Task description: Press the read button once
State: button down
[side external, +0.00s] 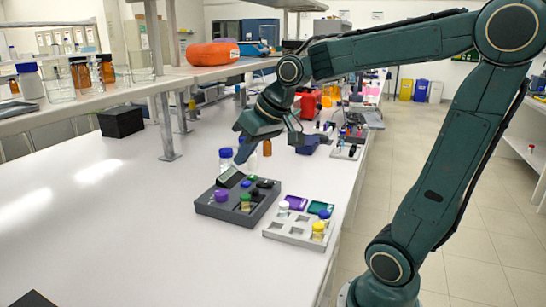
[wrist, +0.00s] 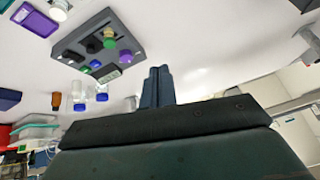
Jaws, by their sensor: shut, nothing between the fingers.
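The dark grey rig (side external: 222,208) stands on the white bench, with a small display (side external: 231,177) at its back left corner. Purple, green, blue and black round parts sit on its top. It also shows in the wrist view (wrist: 75,45), upper left, with its display (wrist: 107,76) facing up. I cannot tell which part is the read button; no label is legible. My gripper (side external: 242,153) is above and behind the rig, apart from it. In the wrist view its fingers (wrist: 158,72) are together and empty, pointing at bare bench to the right of the rig.
A black box (side external: 121,121) and shelf posts are at left. The bench front left is mostly clear.

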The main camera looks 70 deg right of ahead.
jog(key=w+d+m, duration=0.1)
jog(key=w+d, duration=0.5)
jog(key=m+t, duration=0.3)
jog(key=m, duration=0.1)
send_over(255, 177)
notch_tip(255, 177, down, 8)
jog(key=shift+f+y, duration=0.15)
jog(key=shift+y, duration=0.15)
jog(key=shift+f, duration=0.15)
jog(key=shift+f, duration=4.3)
jog(key=shift+f, duration=0.9)
jog(key=shift+r, duration=0.95)
